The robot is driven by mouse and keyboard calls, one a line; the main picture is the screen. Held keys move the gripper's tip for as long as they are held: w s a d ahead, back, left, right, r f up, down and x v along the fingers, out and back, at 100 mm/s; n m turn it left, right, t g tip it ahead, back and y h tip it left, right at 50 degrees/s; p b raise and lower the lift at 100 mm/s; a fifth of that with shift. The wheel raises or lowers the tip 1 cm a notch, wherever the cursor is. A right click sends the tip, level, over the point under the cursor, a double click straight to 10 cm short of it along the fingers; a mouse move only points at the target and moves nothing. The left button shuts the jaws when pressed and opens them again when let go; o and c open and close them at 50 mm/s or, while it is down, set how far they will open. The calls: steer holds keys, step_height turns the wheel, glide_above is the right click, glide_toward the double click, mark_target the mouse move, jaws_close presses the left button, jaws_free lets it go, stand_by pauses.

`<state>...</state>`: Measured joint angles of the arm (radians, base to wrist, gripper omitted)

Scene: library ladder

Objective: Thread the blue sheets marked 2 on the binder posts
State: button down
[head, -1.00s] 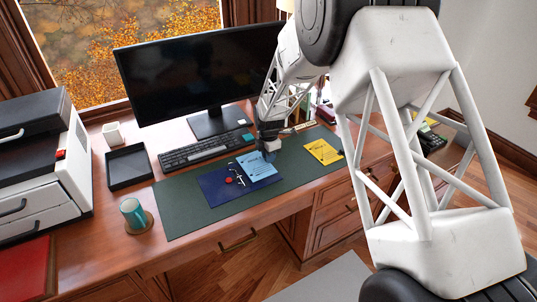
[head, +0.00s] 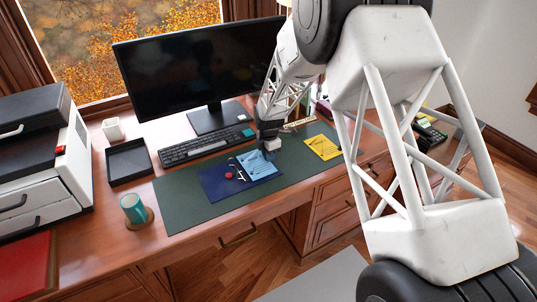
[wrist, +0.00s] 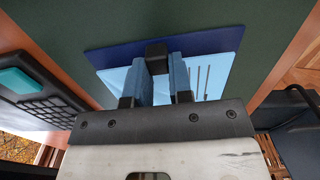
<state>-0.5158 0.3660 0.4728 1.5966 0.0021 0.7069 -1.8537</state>
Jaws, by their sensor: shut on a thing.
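The light blue sheet (head: 257,167) is over the right part of the dark blue binder (head: 212,183). My gripper (head: 269,148) is at the sheet's far right corner. The wrist view shows the sheet (wrist: 220,72) lying over the binder (wrist: 205,40). There my gripper (wrist: 155,72) has its blue fingers close about a small black block (wrist: 156,54) at the sheet. A metal bar with posts (head: 238,170) runs by the sheet's left edge; I cannot tell whether any post passes through a hole. The number on the sheet is not readable.
A yellow sheet (head: 322,147) lies to the right on the green mat (head: 185,208). The keyboard (head: 205,147) and monitor (head: 205,70) stand behind. The mat's front left is clear.

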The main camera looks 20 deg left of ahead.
steer(key=c, duration=0.9)
jaws_free()
steer(key=shift+c, duration=0.2)
steer(key=shift+r, duration=0.1)
steer(key=shift+r, duration=3.4)
steer(key=shift+r, duration=0.1)
